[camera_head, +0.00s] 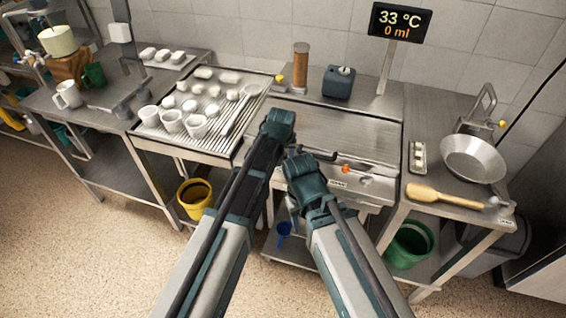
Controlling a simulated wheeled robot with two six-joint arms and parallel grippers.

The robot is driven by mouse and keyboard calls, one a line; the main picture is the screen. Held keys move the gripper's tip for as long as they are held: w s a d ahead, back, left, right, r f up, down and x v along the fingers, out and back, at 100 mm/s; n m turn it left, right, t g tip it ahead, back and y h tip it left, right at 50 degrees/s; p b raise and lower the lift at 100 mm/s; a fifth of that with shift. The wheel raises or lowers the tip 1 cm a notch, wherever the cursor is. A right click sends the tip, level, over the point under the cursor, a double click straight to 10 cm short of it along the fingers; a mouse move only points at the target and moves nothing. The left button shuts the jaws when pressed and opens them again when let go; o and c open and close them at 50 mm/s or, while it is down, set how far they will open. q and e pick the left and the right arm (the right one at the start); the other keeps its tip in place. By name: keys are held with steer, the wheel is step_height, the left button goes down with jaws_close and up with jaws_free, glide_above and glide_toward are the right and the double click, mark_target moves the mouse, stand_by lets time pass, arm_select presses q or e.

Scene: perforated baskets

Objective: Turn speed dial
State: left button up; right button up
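No part is clearly marked as a speed dial. The front panel (378,190) of the steel unit in the middle carries a small orange knob (345,169) and a small dark round part (365,181) to its right. My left arm (277,124) reaches up over the left end of this unit; its gripper is hidden behind the arm. My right arm (300,170) bends down in front of the unit, left of the orange knob. Its fingers cannot be made out, and I see no contact with the knob.
A ribbed tray (222,130) with white cups and several pale lumps stands left. A display (400,22) reads 33 °C and 0 ml. Yellow (194,199) and green (410,246) buckets stand below.

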arm_select(q)
steer(key=shift+b+x, duration=0.5)
steer(key=shift+x, duration=0.55)
arm_select(e)
steer(key=shift+f, duration=0.95)
arm_select(q)
jaws_close()
steer(key=shift+m, duration=0.3)
steer(key=m+h, duration=0.1)
steer(key=m, duration=0.1)
steer(key=m+g+h, duration=0.1)
steer(key=m, duration=0.2)
steer(key=shift+w+a+m, duration=0.1)
steer(key=shift+a+m, duration=0.1)
steer(key=shift+m, duration=0.1)
steer(key=m, duration=0.2)
steer(key=m+g+h, duration=0.1)
steer(key=m, duration=0.2)
steer(key=shift+m+g+h, duration=0.3)
